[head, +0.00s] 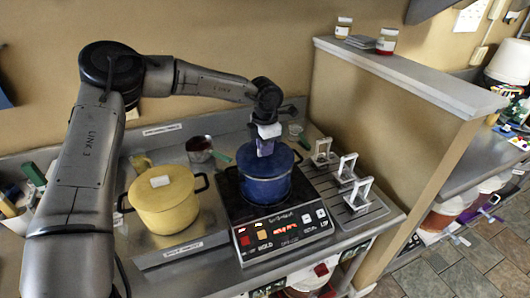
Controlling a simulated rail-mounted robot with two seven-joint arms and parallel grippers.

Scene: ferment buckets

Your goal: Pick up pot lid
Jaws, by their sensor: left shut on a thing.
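A blue pot (266,190) stands on a black cooker with a lit control panel. Its blue lid (250,160) appears to rest on the rim, and I see no clear gap. My left gripper (266,149) comes down from above and is shut at the middle of this lid, on its knob, which the fingers hide. A yellow pot (166,210) with a yellow lid (152,187) and a white knob stands to the left, apart from the gripper. My right gripper is not in view.
The cooker (282,232) sits on a grey counter. White-handled metal stands (357,193) are to its right on a slotted tray. A small pan (199,149) and a small cup (294,131) are behind. A tan partition (400,130) with jars on top bounds the right side.

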